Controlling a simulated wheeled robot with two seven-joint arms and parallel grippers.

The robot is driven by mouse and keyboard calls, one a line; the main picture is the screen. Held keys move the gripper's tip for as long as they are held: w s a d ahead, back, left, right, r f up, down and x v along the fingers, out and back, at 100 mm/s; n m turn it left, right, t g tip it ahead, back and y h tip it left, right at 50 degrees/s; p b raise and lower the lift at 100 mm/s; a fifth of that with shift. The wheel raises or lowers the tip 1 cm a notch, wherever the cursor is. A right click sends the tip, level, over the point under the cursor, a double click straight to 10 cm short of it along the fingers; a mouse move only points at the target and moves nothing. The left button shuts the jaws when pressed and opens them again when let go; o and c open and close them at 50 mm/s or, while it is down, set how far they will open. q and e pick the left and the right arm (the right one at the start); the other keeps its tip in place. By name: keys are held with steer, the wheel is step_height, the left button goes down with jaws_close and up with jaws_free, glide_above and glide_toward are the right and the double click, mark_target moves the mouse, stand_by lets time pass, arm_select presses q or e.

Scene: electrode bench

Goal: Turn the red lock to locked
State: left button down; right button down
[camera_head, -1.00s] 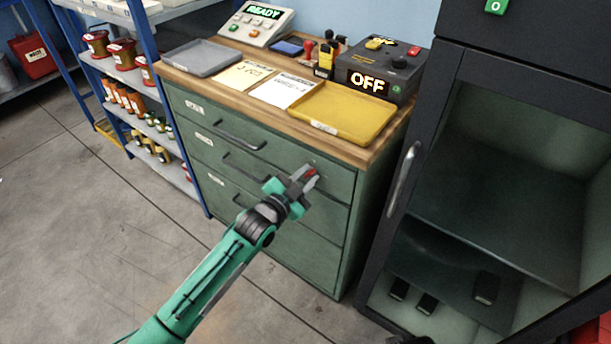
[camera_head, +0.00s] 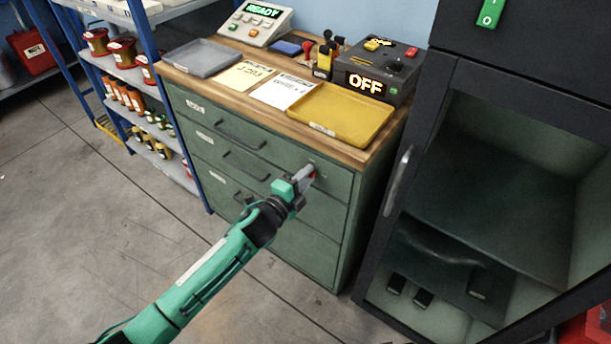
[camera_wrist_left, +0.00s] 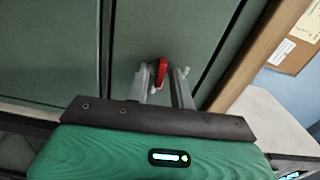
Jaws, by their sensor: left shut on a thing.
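The red lock (camera_wrist_left: 161,72) is a small red lever on the front of the green drawer cabinet (camera_head: 330,225), at the right end of the top drawer. In the head view only a bit of its red (camera_head: 313,175) shows by my fingertips. My left gripper (camera_head: 307,172) reaches it from the front left. In the wrist view the two grey fingers of the left gripper (camera_wrist_left: 162,78) stand on either side of the red lever, shut on it. The lever looks close to upright in that view. Its base is partly hidden. My right gripper is not in view.
A yellow tray (camera_head: 345,133) and a grey tray (camera_head: 225,55) lie on the wooden top. A control box reading OFF (camera_head: 400,68) stands behind. A dark glass-fronted cabinet (camera_head: 440,110) is close on the right, a blue shelf rack (camera_head: 165,100) on the left. The floor in front is clear.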

arm_select(q)
steer(key=shift+m, duration=0.6)
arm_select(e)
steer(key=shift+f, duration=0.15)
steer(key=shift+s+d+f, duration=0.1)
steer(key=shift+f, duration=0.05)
arm_select(q)
steer(key=c, duration=1.5)
jaws_free()
steer(key=v, duration=1.3)
steer(key=shift+s+a, duration=0.25)
steer(key=shift+s, duration=0.1)
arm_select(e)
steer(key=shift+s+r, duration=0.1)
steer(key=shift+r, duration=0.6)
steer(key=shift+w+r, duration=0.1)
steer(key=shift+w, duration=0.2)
